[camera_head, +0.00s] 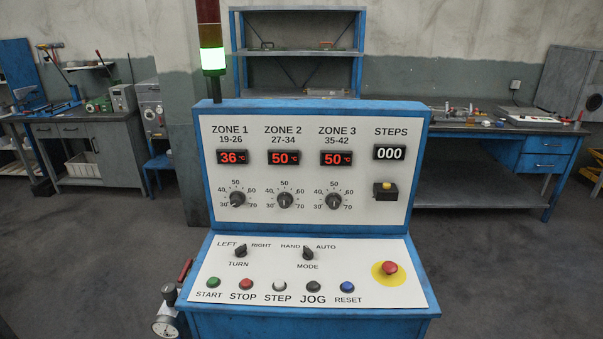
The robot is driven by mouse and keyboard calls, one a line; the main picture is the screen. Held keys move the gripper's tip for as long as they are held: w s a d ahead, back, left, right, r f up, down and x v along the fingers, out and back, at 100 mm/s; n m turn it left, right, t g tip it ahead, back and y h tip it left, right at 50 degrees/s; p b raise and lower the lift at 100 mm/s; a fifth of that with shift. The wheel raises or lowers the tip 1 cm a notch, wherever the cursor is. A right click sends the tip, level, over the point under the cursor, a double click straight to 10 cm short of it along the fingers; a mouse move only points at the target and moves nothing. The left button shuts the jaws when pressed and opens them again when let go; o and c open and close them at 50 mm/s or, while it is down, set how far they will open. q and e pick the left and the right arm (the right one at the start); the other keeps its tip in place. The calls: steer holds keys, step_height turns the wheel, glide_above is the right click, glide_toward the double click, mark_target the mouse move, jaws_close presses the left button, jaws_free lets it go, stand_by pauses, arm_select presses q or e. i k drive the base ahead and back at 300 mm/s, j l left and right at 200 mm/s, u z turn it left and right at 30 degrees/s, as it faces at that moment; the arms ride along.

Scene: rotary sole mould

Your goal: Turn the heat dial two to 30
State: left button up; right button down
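The heat dial two (285,201) is the black knob under ZONE 2, the middle of three on the upright white panel. The scale around it runs from 30 at lower left through 50 at the top to 70 at lower right. Which way its pointer faces is too small to tell surely. The ZONE 2 display (284,158) above it reads 50 °C in red, and the label over that says 27-34. Neither of my grippers is in view.
Dial one (238,199) and dial three (334,201) flank it closely. Below are two selectors, a button row and a red emergency stop (390,268). A signal tower (211,45) glows green. The space before the console looks clear.

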mark_target(285, 200)
steer(key=l, duration=0.45)
steer(key=k+l, duration=0.15)
steer(key=l, duration=0.8)
steer(key=k, duration=0.05)
